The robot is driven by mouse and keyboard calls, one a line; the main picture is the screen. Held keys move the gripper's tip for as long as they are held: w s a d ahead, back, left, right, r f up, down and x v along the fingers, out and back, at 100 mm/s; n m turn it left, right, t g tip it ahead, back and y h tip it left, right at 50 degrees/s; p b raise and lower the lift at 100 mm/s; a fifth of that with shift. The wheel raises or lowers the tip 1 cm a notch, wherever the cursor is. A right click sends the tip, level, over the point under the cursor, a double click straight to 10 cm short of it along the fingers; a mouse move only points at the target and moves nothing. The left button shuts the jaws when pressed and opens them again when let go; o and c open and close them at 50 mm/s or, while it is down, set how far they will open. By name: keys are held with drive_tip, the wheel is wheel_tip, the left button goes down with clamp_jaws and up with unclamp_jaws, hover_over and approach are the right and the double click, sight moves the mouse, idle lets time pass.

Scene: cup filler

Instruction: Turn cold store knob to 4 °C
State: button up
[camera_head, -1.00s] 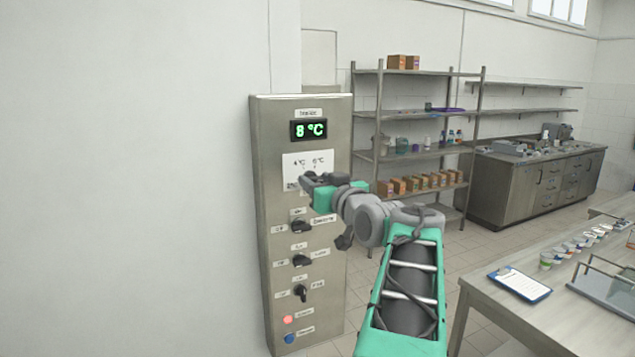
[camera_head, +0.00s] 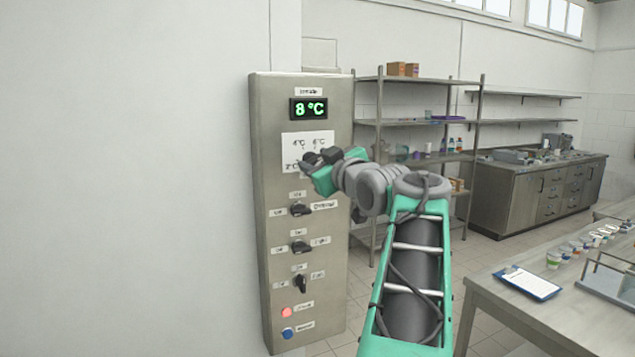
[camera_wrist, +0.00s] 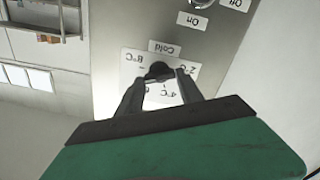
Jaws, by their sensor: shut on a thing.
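The cold store knob (camera_wrist: 158,70) is a small black knob on a white dial card with temperature marks. My gripper (camera_wrist: 160,78) is shut on it in the wrist view, where the picture is upside down and 2, 4 and 8 °C marks show around the knob. In the head view my gripper (camera_head: 308,165) covers the knob and part of the dial card (camera_head: 305,139). The green display (camera_head: 309,109) above the card reads 8 °C. The steel control cabinet (camera_head: 262,200) stands against the white wall.
Below the dial are several black switches, such as the upper one (camera_head: 300,209), then a red light (camera_head: 286,312) and a blue button (camera_head: 288,333). A metal shelf rack (camera_head: 420,122) stands behind my arm. A steel table with a clipboard (camera_head: 529,282) is at the right.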

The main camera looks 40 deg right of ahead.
drive_tip(key=n+b, duration=0.4)
drive_tip(key=b, duration=0.1)
drive_tip(key=shift+a+f+n, duration=0.1)
drive_tip(key=shift+f+n, duration=0.2)
drive_tip(key=shift+f, duration=0.05)
drive_tip(key=n+b, duration=0.4)
drive_tip(key=shift+n, duration=0.3)
drive_tip(key=n+b, duration=0.3)
drive_tip(key=n, duration=0.2)
drive_tip(key=shift+n+b, duration=0.7)
drive_tip(key=shift+n, duration=1.5)
drive_tip(key=o, duration=1.4)
